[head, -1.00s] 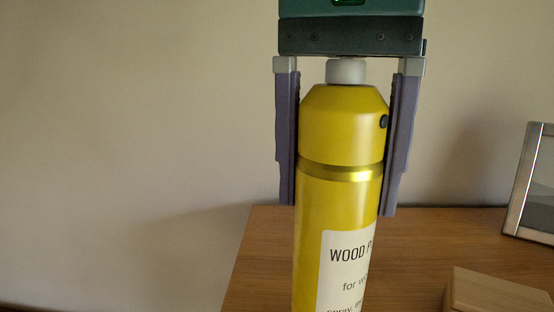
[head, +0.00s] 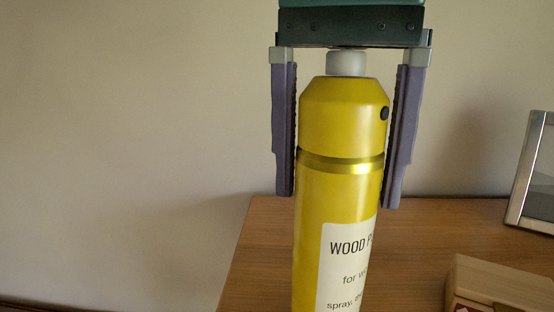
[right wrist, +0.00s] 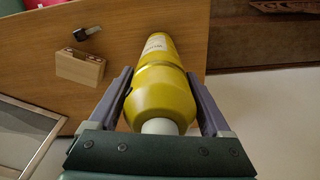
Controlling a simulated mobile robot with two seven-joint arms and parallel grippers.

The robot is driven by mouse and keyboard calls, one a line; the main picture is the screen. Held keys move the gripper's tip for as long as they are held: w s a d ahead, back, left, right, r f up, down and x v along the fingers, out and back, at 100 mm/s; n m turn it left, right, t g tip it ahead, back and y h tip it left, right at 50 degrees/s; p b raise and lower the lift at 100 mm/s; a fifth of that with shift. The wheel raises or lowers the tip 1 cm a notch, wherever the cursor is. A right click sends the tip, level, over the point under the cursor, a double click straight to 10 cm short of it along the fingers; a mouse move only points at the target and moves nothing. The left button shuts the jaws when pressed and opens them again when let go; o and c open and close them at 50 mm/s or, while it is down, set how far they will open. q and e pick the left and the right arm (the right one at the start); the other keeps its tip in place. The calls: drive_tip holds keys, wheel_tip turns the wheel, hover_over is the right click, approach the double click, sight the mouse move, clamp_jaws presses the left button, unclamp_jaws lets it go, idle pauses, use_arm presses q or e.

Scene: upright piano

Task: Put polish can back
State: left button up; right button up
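The polish can (head: 338,125) is a yellow cylinder with a white cap, a gold band and a "WOOD P…" label. It is upright in the head view, with its bottom out of frame. My right gripper (head: 336,200) points down over it, one finger on each side of its upper part. The fingers are open, with a narrow gap at the can. In the right wrist view, the can (right wrist: 165,88) extends from between the fingers toward the wooden top. I cannot tell for certain that its base touches the wood. My left gripper is not in view.
The wooden top (head: 420,235) lies below, with its left edge near the can. A small wooden box (head: 500,282) and a silver picture frame (head: 530,180) are at the right. A dark object (right wrist: 85,33) lies beyond the box in the wrist view. A plain wall is behind.

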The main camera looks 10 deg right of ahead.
drive_tip(key=shift+o, duration=1.1)
